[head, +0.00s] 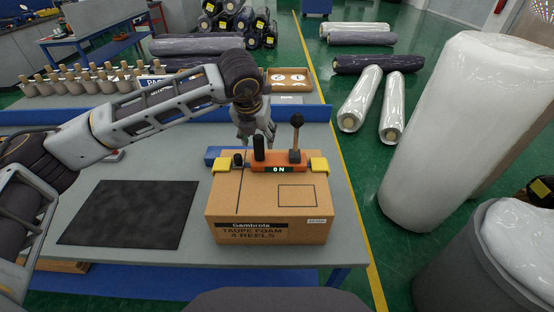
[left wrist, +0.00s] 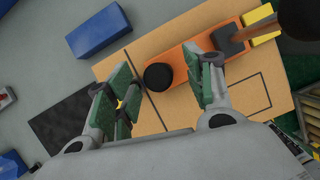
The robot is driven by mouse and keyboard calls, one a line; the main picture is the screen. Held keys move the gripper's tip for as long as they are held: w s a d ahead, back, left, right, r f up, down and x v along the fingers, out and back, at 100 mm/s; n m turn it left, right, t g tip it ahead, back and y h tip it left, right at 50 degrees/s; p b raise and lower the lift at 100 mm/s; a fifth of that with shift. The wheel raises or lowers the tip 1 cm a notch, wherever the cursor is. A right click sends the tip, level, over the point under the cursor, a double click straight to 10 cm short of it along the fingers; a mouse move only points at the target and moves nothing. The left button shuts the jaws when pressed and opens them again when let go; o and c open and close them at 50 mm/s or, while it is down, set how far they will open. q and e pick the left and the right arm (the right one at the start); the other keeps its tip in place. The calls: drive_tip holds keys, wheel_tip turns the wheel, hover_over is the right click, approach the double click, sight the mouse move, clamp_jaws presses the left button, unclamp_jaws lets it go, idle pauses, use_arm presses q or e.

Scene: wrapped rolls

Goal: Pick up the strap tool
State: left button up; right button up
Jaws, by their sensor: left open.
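The strap tool (head: 278,167) is an orange body marked "ON", with a black upright grip and a lever ending in a dark knob. It lies on top of a cardboard box (head: 268,208), between two yellow corner pieces. In the left wrist view the strap tool (left wrist: 190,72) runs diagonally, its round black grip top showing between the fingers. My left gripper (head: 257,136) is open, pointing down above and slightly behind the tool, apart from it as far as I can tell. Its green-padded fingers (left wrist: 160,72) hold nothing. My right gripper is not in view.
A blue block (head: 214,154) lies behind the box, and a dark mat (head: 130,214) lies flat to the left. A blue rail (head: 190,115) runs along the back of the grey table (head: 80,190). A tall wrapped roll (head: 460,130) stands on the floor to the right.

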use_arm(q)
drive_tip(key=shift+w+f, duration=0.1)
drive_tip(key=shift+f, duration=0.05)
drive_tip(key=shift+w+f, duration=0.15)
drive_tip(key=shift+f, duration=0.2)
drive_tip(key=p+x, duration=0.1)
drive_tip(key=x, duration=0.1)
drive_tip(key=shift+w+f, duration=0.2)
drive_tip(key=shift+f, duration=0.1)
drive_tip(key=shift+w+f, duration=0.15)
drive_tip(key=shift+f, duration=0.2)
drive_tip(key=shift+w+f, duration=0.1)
drive_tip(key=shift+f, duration=0.2)
clamp_jaws()
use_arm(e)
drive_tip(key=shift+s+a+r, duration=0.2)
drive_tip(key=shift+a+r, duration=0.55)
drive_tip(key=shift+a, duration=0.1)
use_arm(q)
drive_tip(key=shift+r, duration=0.15)
